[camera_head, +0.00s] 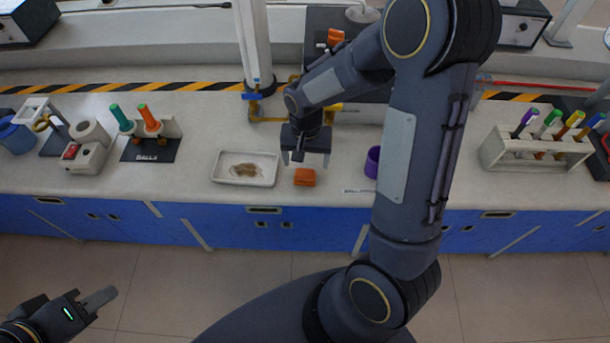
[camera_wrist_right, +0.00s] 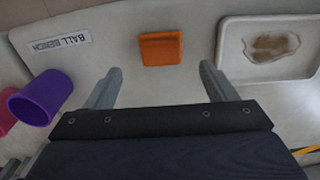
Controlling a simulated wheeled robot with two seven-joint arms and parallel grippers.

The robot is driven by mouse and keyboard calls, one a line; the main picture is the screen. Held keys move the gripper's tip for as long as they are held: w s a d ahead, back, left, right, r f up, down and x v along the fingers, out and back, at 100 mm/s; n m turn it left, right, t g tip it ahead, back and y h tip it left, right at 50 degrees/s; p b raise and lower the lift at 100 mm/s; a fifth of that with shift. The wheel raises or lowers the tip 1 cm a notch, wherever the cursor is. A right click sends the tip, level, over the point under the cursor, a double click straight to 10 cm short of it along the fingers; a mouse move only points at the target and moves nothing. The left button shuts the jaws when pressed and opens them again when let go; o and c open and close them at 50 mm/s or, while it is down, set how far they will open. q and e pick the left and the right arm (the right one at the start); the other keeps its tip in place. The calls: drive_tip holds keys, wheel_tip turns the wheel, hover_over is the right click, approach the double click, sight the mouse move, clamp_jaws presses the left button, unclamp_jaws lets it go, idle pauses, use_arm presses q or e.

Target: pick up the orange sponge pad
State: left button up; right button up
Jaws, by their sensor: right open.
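The orange sponge pad (camera_head: 305,177) lies flat on the bench near its front edge, just right of the white tray. It also shows in the right wrist view (camera_wrist_right: 161,49), ahead of the space between my right fingers. My right gripper (camera_head: 305,160) is open and empty, just behind and above the pad; its two fingers (camera_wrist_right: 157,84) are apart and do not appear to touch it. My left gripper (camera_head: 98,298) is low at the left, away from the bench, and its jaw opening is unclear.
A white tray (camera_head: 220,171) with a brown stain stands left of the pad. A purple cup (camera_head: 372,162) stands to its right, also in the right wrist view (camera_wrist_right: 40,97). A rack (camera_head: 500,153) of coloured tubes is further right. Bare bench lies around the pad.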

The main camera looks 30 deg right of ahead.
sight(305, 172)
drive_tip(key=f, duration=0.5)
drive_tip(key=shift+s+a+f+p, duration=0.2)
drive_tip(key=shift+a+p, duration=0.05)
drive_tip(key=shift+p, duration=0.1)
drive_tip(key=c, duration=1.1)
drive_tip(key=shift+o, duration=0.2)
drive_tip(key=shift+r, duration=0.2)
drive_tip(key=shift+r, duration=0.25)
wheel_tip(305, 172, up, 3)
drive_tip(key=shift+f, duration=0.2)
drive_tip(key=s+a+r+b, duration=0.2)
drive_tip(key=s+a+r, duration=0.2)
drive_tip(key=a+r, duration=0.5)
drive_tip(key=a, duration=0.4)
drive_tip(key=shift+a+r, duration=0.2)
drive_tip(key=shift+r, duration=0.1)
